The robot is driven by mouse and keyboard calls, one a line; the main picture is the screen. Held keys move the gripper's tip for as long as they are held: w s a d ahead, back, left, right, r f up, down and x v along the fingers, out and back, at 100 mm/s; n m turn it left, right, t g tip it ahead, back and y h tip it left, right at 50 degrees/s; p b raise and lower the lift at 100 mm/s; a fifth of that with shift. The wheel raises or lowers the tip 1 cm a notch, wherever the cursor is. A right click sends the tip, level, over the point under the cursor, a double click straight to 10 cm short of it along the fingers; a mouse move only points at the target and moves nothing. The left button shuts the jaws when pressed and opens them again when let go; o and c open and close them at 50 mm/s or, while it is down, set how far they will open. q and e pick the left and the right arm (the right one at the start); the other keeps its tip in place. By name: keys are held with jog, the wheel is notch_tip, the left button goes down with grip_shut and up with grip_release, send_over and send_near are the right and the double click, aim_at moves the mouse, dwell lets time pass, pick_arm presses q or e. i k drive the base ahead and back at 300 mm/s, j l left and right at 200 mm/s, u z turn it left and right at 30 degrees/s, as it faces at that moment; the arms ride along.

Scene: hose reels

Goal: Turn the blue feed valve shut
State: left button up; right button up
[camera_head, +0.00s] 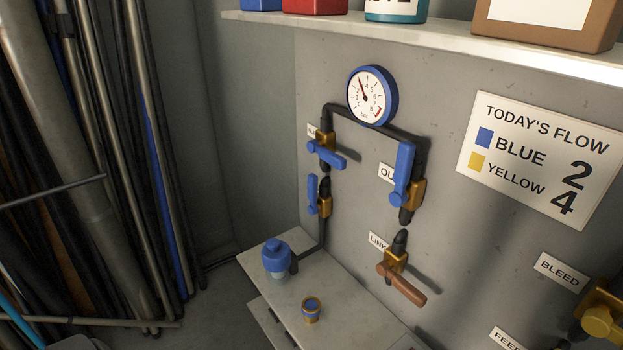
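I cannot tell by label which one is the blue feed. A blue-rimmed gauge (371,96) has its needle pointing up and left. Neither gripper is in view.
A "LINK" valve with a brown handle (402,284) sits below. A blue-capped canister (276,258) and a small brass-and-blue fitting (311,310) stand on the ledge (345,302). A flow sign (543,158) reads blue 2, yellow 4. Yellow valves (601,319) are lower right; poles crowd the left.

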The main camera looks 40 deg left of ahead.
aim_at(313, 209)
jog(key=u, duration=1.3)
jog(key=j, duration=0.1)
